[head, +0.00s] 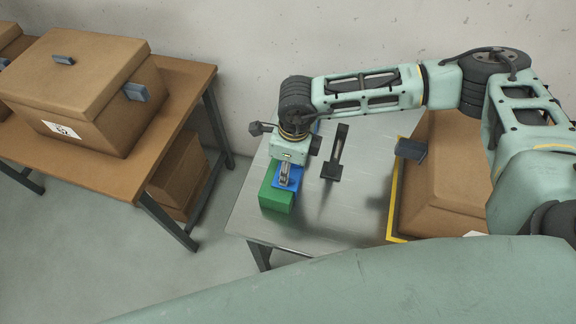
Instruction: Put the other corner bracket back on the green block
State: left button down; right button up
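The green block (276,198) stands on the metal table near its left front edge. A blue piece (291,184), which may be a corner bracket, lies at the top of the green block. My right gripper (286,177) reaches down from above onto the blue piece. Its fingertips are small and partly hidden, so I cannot tell whether it is shut on the piece or only beside it. My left gripper is out of view.
A black upright stand (337,151) stands on the metal table (335,220) right of the block. Further right is a brown box (450,178) inside a yellow edge (393,203). A brown table (186,92) with a lidded box (85,85) is at left.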

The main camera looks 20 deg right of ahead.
dwell(0.3)
jog(key=o, duration=1.2)
jog(key=shift+o, duration=0.6)
jog(key=o, duration=0.3)
notch_tip(320, 180, up, 7)
jog(key=p, duration=0.3)
